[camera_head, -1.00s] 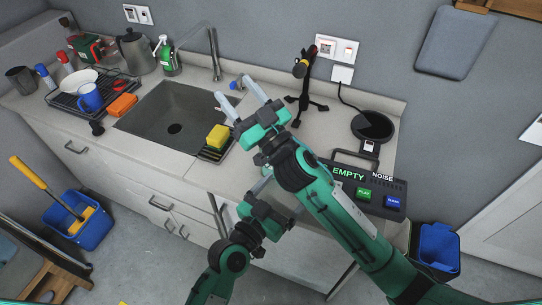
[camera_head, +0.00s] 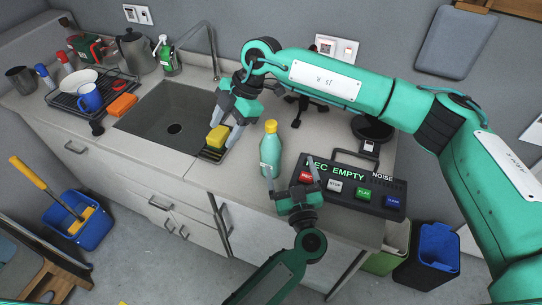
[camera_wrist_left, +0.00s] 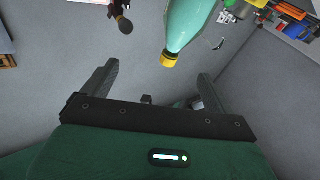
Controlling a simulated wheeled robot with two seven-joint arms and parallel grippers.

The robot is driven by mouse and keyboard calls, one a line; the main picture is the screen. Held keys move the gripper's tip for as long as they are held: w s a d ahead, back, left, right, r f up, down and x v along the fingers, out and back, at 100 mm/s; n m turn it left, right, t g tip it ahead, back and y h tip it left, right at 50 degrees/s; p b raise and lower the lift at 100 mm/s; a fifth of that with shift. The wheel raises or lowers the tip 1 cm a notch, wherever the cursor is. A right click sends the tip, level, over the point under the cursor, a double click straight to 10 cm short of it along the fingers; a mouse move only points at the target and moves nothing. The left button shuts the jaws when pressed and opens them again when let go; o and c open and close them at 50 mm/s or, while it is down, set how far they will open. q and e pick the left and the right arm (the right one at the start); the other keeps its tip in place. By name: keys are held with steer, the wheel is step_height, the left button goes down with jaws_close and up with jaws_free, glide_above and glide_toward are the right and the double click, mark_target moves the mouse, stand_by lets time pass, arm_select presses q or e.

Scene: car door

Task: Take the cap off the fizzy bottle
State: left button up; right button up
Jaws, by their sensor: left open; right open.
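The green fizzy bottle (camera_head: 270,156) stands upright on the counter, its yellow cap (camera_head: 271,126) on top. In the left wrist view the bottle (camera_wrist_left: 187,24) and its cap (camera_wrist_left: 169,59) appear beyond and between the fingers, upside down in the picture. My left gripper (camera_head: 291,171) is open and empty, low in front of the bottle and slightly right; one finger overlaps the bottle's lower part in the head view. Whether it touches cannot be told.
A black box with coloured buttons (camera_head: 352,188) sits just right of the bottle. The sink (camera_head: 160,118) is to the left, with a dish rack (camera_head: 70,105) beyond. A black stand (camera_head: 298,105) is partly hidden behind my right arm. Bins (camera_head: 427,255) stand on the floor.

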mark_target(271, 145)
steer(key=w+d+r+m+h, duration=0.1)
steer(key=w+d+h, duration=0.1)
steer(key=d, duration=0.1)
steer(key=w+d+r+m+t+h, duration=0.1)
steer(key=w+d, duration=0.1)
steer(key=d, duration=0.2)
steer(key=w+d+r+m+t+h, duration=0.1)
steer(key=w+d+h, duration=0.1)
steer(key=w+d, duration=0.1)
steer(key=shift+w+d+r+h, duration=0.1)
steer(key=shift+d+h, duration=0.05)
steer(key=shift+h, duration=0.15)
steer(key=shift+w+d+r, duration=0.15)
steer(key=shift+d, duration=0.15)
arm_select(q)
steer(key=w+a+f+g+y, duration=0.1)
steer(key=w, duration=0.3)
steer(key=w+a+f+g+y, duration=0.1)
steer(key=w+a, duration=0.1)
steer(key=w, duration=0.2)
steer(key=w+a+f+y, duration=0.1)
steer(key=w+a, duration=0.1)
steer(key=w, duration=0.2)
steer(key=shift+w+f+n+g, duration=0.1)
steer(key=shift+f+n+g, duration=0.05)
steer(key=shift+n+g, duration=0.25)
